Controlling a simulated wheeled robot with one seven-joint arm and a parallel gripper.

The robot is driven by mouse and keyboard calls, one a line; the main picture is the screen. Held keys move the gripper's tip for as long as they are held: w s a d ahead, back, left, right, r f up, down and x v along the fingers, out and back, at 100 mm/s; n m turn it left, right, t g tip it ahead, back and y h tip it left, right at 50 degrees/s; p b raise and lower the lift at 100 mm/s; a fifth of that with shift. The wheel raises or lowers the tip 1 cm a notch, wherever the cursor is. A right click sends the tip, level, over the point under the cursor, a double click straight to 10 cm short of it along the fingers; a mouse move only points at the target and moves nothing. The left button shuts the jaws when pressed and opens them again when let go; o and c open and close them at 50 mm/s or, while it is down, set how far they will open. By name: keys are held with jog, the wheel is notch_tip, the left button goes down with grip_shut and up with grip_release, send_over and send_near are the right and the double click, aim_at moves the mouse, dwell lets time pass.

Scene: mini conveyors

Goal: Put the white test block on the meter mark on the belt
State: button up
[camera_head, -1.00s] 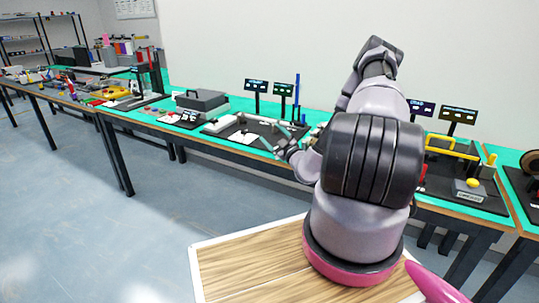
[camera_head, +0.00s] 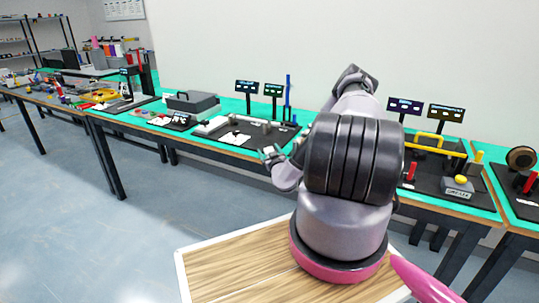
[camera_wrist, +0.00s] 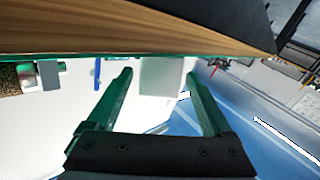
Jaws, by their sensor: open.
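My gripper (camera_wrist: 160,92) is open in the wrist view, its two green fingers spread. A pale grey block-like shape (camera_wrist: 161,76) shows between the fingertips, against the wooden table edge; I cannot tell whether it is the white test block or whether it is touched. In the head view my gripper (camera_head: 270,153) is at the front edge of the middle table, small and partly hidden by my arm. Just beyond it, a mini conveyor (camera_head: 263,127) stands on a dark mat (camera_head: 216,132). The meter mark cannot be made out.
Two small displays (camera_head: 247,87) (camera_head: 274,90) and a blue post (camera_head: 289,90) stand behind the conveyor. A grey case (camera_head: 193,103) is to its left. A yellow-handled station (camera_head: 440,143) with a red post is right of my arm. Open floor (camera_head: 130,240) lies front left.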

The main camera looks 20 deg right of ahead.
jog(key=shift+w+d, duration=0.2)
jog(key=shift+w, duration=0.55)
jog(key=shift+w+d, duration=0.15)
jog(key=shift+w, duration=0.6)
grip_shut()
notch_tip(320, 180, up, 10)
jog(key=s+a+r+n+y, duration=0.1)
jog(key=s+a+r, duration=0.2)
jog(key=s+a, duration=0.2)
jog(key=s+a+r+y, duration=0.1)
jog(key=s+a+r, duration=0.3)
jog(key=a, duration=0.6)
jog(key=shift+s+r+n+y, duration=0.25)
jog(key=shift+s+n+y, duration=0.15)
jog(key=shift+s, duration=0.5)
